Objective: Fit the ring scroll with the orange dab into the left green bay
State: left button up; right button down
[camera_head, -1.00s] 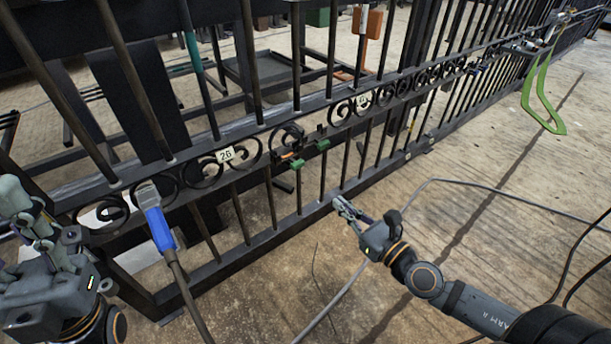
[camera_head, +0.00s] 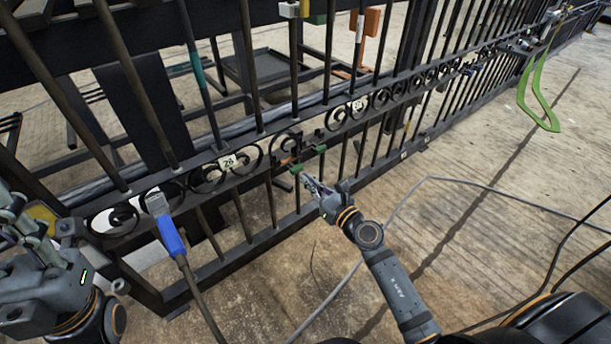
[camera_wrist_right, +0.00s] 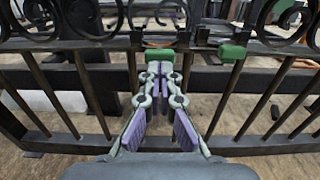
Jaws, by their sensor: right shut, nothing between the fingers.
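My right gripper (camera_head: 306,179) is shut and empty, with its fingertips at the gate's scroll band, beside the left green block (camera_head: 297,170). In the right wrist view the closed fingertips (camera_wrist_right: 161,68) lie just below the band and partly cover that block. The right green block (camera_head: 319,149) stands clear; it also shows in the right wrist view (camera_wrist_right: 232,52). A small orange mark (camera_head: 285,161) shows on the band near the left block. I cannot tell clearly which scroll carries it. My left gripper (camera_head: 22,222) is at the left edge, partly cut off.
The black gate (camera_head: 235,240) runs diagonally, with number plates 26 (camera_head: 228,161) and 24. A blue-handled brush-like tool (camera_head: 172,235) leans at its left. A green loop (camera_head: 538,95) hangs at far right. Cables (camera_head: 480,184) lie on the open floor.

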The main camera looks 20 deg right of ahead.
aim_at(299, 171)
jog(key=shift+x, duration=0.95)
jog(key=x, duration=0.3)
jog(key=shift+w, duration=0.15)
jog(key=shift+r, duration=0.15)
jog(key=shift+d, duration=0.15)
